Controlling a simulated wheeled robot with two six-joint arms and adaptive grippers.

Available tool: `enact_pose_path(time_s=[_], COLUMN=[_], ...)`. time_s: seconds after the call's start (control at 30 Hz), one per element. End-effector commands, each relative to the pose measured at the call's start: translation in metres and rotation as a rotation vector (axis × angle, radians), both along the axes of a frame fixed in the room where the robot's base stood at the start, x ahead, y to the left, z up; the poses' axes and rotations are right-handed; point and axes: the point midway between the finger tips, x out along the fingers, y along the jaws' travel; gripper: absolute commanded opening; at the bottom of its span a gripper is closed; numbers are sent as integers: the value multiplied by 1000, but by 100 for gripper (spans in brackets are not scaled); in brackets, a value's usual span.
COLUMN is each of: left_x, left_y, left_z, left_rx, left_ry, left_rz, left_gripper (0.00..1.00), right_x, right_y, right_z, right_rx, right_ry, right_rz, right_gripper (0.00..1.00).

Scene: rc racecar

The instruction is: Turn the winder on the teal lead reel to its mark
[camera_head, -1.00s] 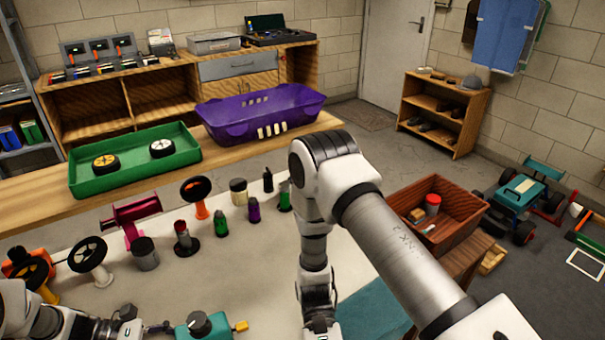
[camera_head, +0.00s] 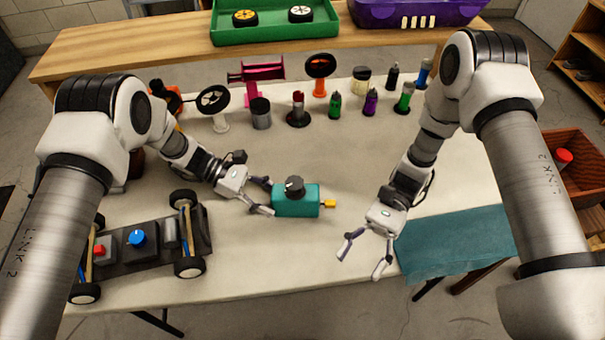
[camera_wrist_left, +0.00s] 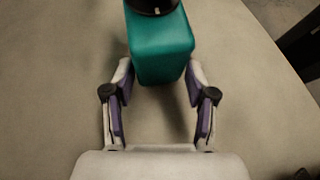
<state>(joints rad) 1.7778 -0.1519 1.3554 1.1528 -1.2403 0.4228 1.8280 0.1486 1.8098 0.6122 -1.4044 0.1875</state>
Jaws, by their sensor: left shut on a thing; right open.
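The teal lead reel (camera_head: 296,201) is a small teal box standing on the light table, with a dark round winder (camera_head: 294,186) on top and a yellow piece (camera_head: 328,204) at its right side. My left gripper (camera_head: 270,197) is shut on the reel's left end. In the left wrist view the fingers (camera_wrist_left: 160,90) lie on either side of the teal box (camera_wrist_left: 162,50), and the dark winder (camera_wrist_left: 152,5) is cut off at the top edge. I cannot make out the mark. My right gripper (camera_head: 361,266) is open and empty, to the right of and nearer than the reel.
A car chassis (camera_head: 150,250) with a blue knob sits at the front left. Several bottles, a pink stand (camera_head: 257,72) and wheels on stands line the table's back. A teal cloth (camera_head: 455,243) lies at the right edge. The table just behind the reel is clear.

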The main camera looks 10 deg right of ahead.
Motion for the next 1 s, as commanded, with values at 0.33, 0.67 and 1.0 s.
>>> enact_pose_path(time_s=[0.33,0.67,1.0], left_x=[0,0,0], left_y=[0,0,0], left_z=[0,0,0], left_rx=[0,0,0], left_ry=[0,0,0], left_rz=[0,0,0], left_gripper=[26,26,25], right_x=[195,186,181], right_y=[-10,37,101], right_z=[29,25,25], right_rx=[213,206,207], right_ry=[-71,-61,-62], right_rz=[-704,-705,-708], right_gripper=[67,67,67])
